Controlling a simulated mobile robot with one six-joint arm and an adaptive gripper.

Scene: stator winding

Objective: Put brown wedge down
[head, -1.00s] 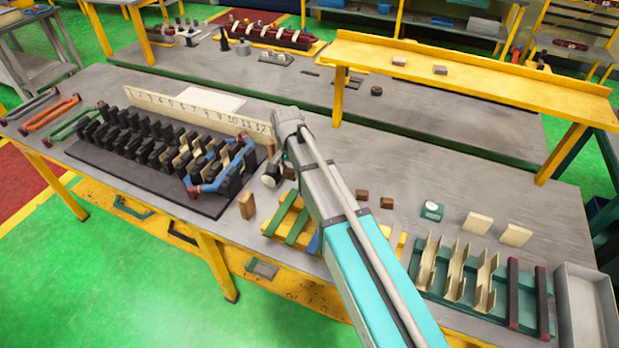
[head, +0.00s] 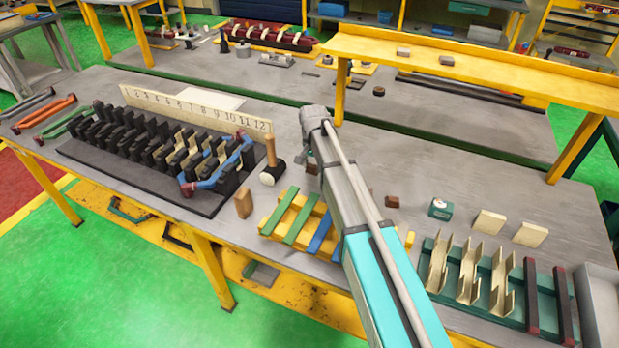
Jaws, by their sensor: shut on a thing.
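My gripper (head: 311,166) is above the table, right of the mallet, at the far end of my arm. It points down and is mostly hidden behind my wrist. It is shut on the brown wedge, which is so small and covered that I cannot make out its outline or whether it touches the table. Two small dark brown blocks sit to the right, one (head: 391,201) in clear view and one partly behind my arm. A larger light brown block (head: 243,202) stands upright left of the striped rack.
The mallet (head: 272,165) stands near the stator core (head: 120,150) and the numbered ruler (head: 190,107). A yellow rack (head: 270,222) with green and blue strips lies in front. A teal box (head: 440,208) and two cream blocks (head: 488,222) are right. Bare table lies behind my gripper.

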